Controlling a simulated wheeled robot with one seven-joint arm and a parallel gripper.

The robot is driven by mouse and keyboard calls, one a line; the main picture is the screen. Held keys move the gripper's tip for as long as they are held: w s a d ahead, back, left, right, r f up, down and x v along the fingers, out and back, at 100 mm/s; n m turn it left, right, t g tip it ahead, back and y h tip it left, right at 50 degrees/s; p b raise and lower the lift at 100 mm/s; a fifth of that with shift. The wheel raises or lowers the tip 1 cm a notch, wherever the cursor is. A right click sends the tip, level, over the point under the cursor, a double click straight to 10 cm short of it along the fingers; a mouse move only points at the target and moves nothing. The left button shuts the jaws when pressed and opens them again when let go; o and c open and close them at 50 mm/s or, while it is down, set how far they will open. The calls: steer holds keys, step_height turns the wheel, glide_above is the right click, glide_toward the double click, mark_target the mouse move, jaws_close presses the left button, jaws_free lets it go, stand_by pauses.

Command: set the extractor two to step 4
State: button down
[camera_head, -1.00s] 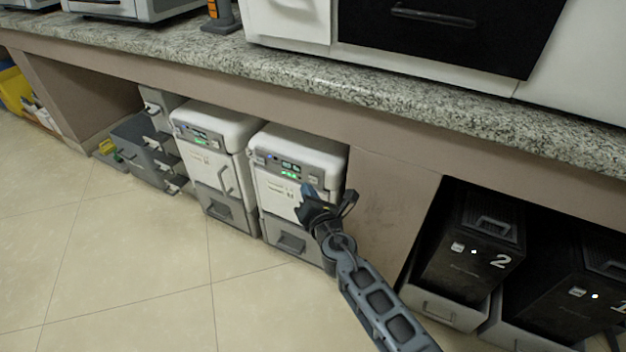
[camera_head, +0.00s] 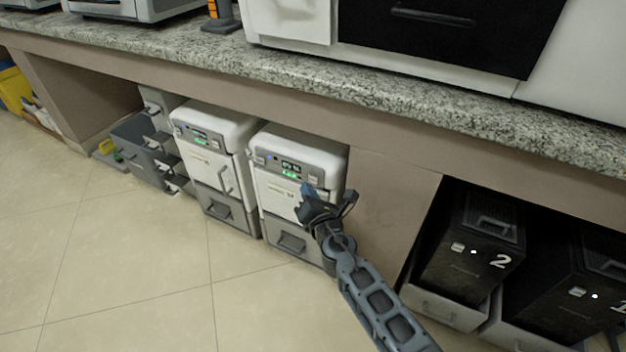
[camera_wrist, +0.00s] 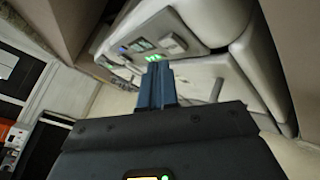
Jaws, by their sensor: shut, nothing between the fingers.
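Two white machines with grey control panels stand side by side under the counter: a left one (camera_head: 205,160) and a right one (camera_head: 285,187). I cannot read which of them is extractor two. The right one's panel has a blue light, a lit display (camera_head: 290,164) and a green light; its characters are too small to read. My gripper (camera_head: 308,192) is in front of the right machine's door, below its panel. In the wrist view its fingers (camera_wrist: 157,84) are closed together and empty, pointing towards a panel with a green display (camera_wrist: 143,44). Contact cannot be told.
Two black boxes are in an alcove on the right, one marked 2 (camera_head: 468,245) and one marked 1 (camera_head: 580,290). A grey drawer unit (camera_head: 145,145) stands left of the white machines. The granite counter (camera_head: 400,92) overhangs them. The tiled floor (camera_head: 120,260) in front is clear.

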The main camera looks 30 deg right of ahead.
steer(key=shift+w+d, duration=0.25)
steer(key=shift+d, duration=0.1)
steer(key=shift+w+d, duration=0.25)
steer(key=shift+d, duration=0.1)
stand_by(0.8)
stand_by(0.3)
steer(key=shift+s+a, duration=0.5)
steer(key=shift+a, duration=0.15)
steer(key=s+a, duration=0.1)
steer(key=a, duration=0.1)
steer(key=s+a, duration=0.2)
stand_by(0.5)
stand_by(0.8)
